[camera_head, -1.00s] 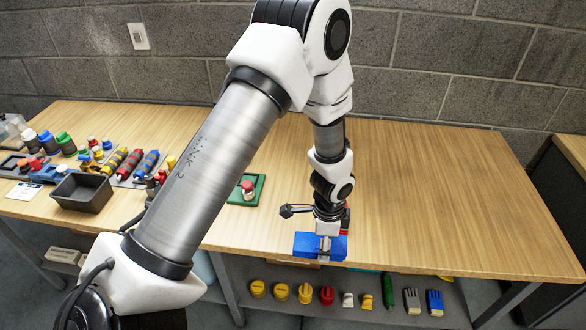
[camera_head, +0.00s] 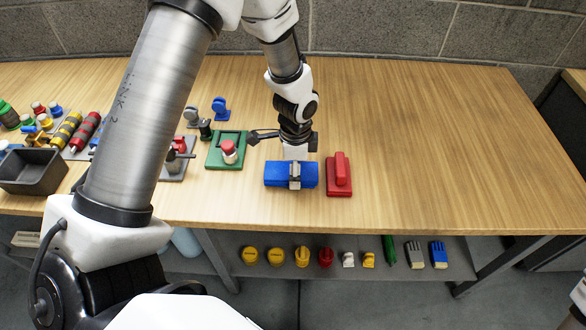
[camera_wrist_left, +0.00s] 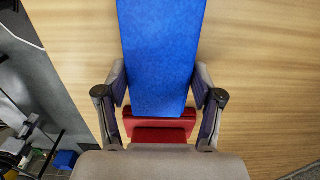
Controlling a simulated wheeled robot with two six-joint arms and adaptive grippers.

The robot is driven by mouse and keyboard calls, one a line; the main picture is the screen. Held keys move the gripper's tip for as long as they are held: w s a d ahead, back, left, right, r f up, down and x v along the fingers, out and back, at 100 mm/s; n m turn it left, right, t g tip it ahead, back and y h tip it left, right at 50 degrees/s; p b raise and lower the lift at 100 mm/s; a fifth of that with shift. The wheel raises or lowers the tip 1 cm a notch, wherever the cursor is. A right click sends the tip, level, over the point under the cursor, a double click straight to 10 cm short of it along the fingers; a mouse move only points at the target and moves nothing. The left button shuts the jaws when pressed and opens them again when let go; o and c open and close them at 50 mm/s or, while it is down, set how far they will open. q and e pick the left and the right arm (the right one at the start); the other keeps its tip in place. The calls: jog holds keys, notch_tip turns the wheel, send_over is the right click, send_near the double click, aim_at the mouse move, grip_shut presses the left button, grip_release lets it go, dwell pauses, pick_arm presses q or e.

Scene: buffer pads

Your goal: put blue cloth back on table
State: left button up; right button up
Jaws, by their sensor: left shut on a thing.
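The blue cloth (camera_head: 274,174) is a folded block near the table's front edge, just left of a red block (camera_head: 340,178). My left gripper (camera_head: 295,176) is shut on the cloth across its middle, pointing down. In the left wrist view the cloth (camera_wrist_left: 160,50) runs between the two fingers of the gripper (camera_wrist_left: 160,80), and the red block (camera_wrist_left: 160,133) shows partly behind its end. Whether the cloth touches the wooden table (camera_head: 430,150) or hangs slightly above it I cannot tell. My right gripper is not in view.
A green tray (camera_head: 212,158) with a red-topped part stands left of the cloth. A dark bin (camera_head: 35,172) and several tools lie further left. The table to the right is clear. A lower shelf (camera_head: 330,268) holds several small items.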

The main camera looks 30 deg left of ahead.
pick_arm(q)
jog(key=shift+d, duration=0.15)
jog(key=shift+w+a+f, duration=0.15)
jog(key=shift+a+f, duration=0.1)
jog(key=o, duration=1.1)
jog(key=shift+d, duration=0.1)
notch_tip(320, 180, up, 12)
jog(key=shift+r+p, duration=0.15)
jog(key=shift+p, duration=0.3)
